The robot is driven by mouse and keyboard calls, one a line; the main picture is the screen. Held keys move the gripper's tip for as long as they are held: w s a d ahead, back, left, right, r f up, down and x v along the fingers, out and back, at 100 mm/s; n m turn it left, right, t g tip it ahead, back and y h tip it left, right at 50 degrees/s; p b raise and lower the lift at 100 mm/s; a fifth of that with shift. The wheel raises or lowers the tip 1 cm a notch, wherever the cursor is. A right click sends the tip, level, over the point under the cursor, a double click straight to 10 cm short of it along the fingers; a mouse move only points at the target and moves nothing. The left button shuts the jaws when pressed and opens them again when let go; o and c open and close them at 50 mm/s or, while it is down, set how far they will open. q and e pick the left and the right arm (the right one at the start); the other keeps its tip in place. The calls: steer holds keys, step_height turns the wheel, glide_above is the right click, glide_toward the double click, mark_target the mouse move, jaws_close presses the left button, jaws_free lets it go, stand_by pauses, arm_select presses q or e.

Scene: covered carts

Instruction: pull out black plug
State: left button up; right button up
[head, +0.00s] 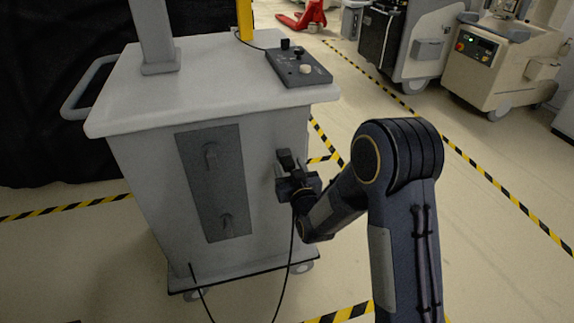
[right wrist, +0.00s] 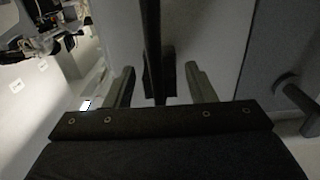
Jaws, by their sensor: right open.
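The black plug (right wrist: 168,62) appears to be the dark block at the cart's side wall in the right wrist view. A thick dark cable-like strip (right wrist: 151,35) runs in front of it and hides part of it. My right gripper (right wrist: 160,78) is open, with one finger on each side of the plug and strip; I cannot tell if they touch. In the head view my right gripper (head: 292,180) is at the right edge of the grey cart's (head: 140,165) front, and the plug is hard to tell from the dark fingers. My left gripper is not in view.
The cart front has a dark panel (head: 207,190) with two grey hooks. A control box (head: 299,68) with knobs sits on the cart top. A thin black cable (head: 287,270) hangs below my right gripper. Other carts stand at the back right; floor between is clear.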

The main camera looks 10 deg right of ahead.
steer(key=shift+w+b, duration=0.1)
steer(key=shift+b, duration=0.45)
stand_by(1.1)
stand_by(0.4)
jaws_close()
steer(key=shift+b, duration=0.3)
steer(key=s+b, duration=0.2)
steer(key=s, duration=0.4)
stand_by(0.9)
steer(key=shift+d, duration=0.1)
